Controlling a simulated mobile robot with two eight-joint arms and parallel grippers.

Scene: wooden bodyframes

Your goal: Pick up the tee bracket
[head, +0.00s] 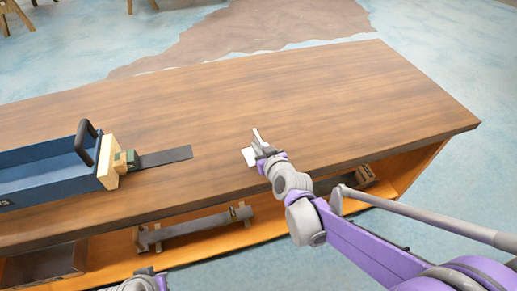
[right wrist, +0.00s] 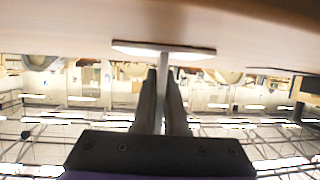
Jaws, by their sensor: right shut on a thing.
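The tee bracket (head: 248,157) is a small white T-shaped piece at the middle of the wooden tabletop, near its front edge. My right gripper (head: 262,149) reaches it from the front right and is shut on it. In the right wrist view, the bracket's thin stem stands between the two dark fingers (right wrist: 164,103), and its flat crossbar (right wrist: 165,49) lies beyond the fingertips, close to the wood surface. I cannot tell whether the crossbar touches the table. Part of my left arm shows at the bottom edge of the head view; its gripper is out of frame.
On the wooden table (head: 330,90), a blue toolbox (head: 45,170) with a black handle stands at the left. A dark flat strip (head: 165,157) lies beside its wooden end. A dark bar (head: 195,227) is on the shelf below. The tabletop's back and right are clear.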

